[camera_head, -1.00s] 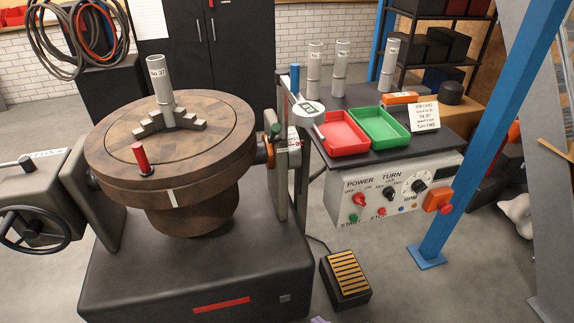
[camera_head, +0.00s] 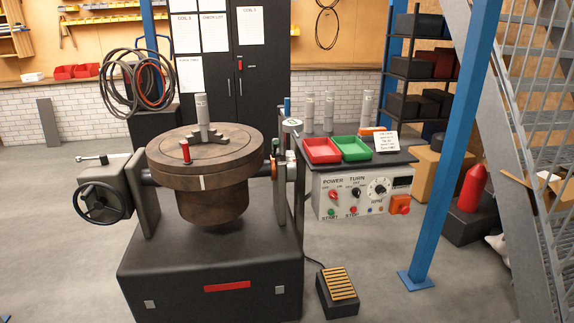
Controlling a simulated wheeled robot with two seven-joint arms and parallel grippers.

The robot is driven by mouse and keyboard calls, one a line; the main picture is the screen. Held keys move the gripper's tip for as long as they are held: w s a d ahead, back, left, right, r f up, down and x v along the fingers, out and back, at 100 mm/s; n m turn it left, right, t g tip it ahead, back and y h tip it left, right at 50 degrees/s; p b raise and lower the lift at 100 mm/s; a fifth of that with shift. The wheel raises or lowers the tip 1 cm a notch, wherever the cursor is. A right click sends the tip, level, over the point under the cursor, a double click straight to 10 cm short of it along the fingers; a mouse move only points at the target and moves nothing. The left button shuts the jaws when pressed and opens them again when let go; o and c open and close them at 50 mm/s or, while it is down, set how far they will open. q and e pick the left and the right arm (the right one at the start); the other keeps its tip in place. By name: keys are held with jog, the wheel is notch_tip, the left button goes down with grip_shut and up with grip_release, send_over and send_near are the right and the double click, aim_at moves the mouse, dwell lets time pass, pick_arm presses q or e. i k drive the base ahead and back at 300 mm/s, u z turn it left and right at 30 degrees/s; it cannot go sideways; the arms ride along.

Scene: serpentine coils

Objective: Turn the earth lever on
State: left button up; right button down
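No part is readably labelled as the earth lever, so I cannot tell which handle it is. A red upright handle (camera_head: 185,153) stands at the front of the round brown turntable (camera_head: 165,168). A blue-topped upright handle (camera_head: 287,106) stands behind the right bracket. Neither of my grippers shows in view.
A control panel (camera_head: 345,208) with POWER and TURN switches is right of the machine's dark base (camera_head: 180,262). A foot pedal (camera_head: 339,287) lies on the floor. A blue post (camera_head: 440,190) stands at right. Floor at left is clear.

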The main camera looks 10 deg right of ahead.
aim_at(275, 142)
jog(key=z, duration=0.6)
jog(key=i, duration=1.75)
jog(key=u, duration=0.55)
